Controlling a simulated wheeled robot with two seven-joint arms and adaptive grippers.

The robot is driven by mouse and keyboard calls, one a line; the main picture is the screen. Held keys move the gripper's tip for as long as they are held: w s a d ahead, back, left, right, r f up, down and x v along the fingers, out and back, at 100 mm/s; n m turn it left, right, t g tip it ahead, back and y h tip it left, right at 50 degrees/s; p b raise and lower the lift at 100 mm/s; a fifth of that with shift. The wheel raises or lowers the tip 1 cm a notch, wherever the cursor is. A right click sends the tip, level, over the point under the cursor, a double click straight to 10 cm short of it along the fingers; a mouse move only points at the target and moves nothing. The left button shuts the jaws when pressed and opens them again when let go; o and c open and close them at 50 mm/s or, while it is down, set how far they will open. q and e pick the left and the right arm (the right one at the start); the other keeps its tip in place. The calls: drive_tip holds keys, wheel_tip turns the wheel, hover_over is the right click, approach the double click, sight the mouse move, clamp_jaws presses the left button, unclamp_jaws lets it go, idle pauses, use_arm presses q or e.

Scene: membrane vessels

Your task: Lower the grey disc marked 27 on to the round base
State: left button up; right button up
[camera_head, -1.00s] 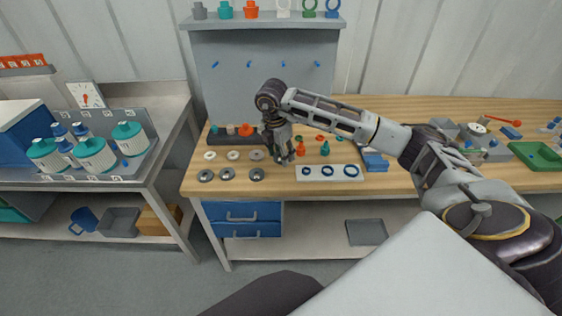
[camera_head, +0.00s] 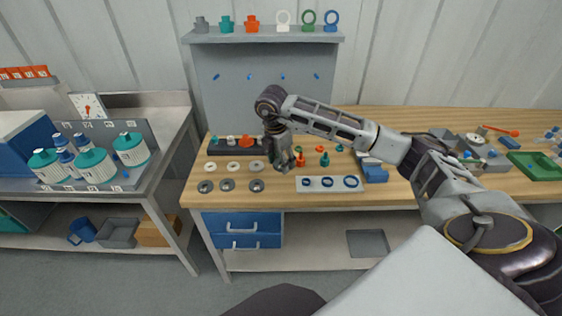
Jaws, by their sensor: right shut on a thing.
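My right gripper (camera_head: 283,168) points down over the wooden bench, just right of the rows of discs. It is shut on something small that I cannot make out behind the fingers. Three dark grey ring-like discs lie in the front row: left (camera_head: 205,186), middle (camera_head: 227,185) and right (camera_head: 257,185). Three paler discs lie behind them: left (camera_head: 205,168), middle (camera_head: 233,167) and right (camera_head: 256,165). No number can be read on any disc. I cannot tell which thing is the round base; it may be hidden by the gripper. My left gripper is not in view.
A white board (camera_head: 317,184) with blue rings lies to the gripper's right, with a blue block (camera_head: 375,173) beyond. A dark rack (camera_head: 220,147) stands behind the discs. Small orange and teal parts (camera_head: 324,159) stand close by. A side table (camera_head: 150,175) holds teal-capped vessels.

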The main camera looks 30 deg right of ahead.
drive_tip(key=shift+r+p, duration=0.75)
drive_tip(key=shift+r, duration=0.75)
drive_tip(key=shift+f, duration=0.15)
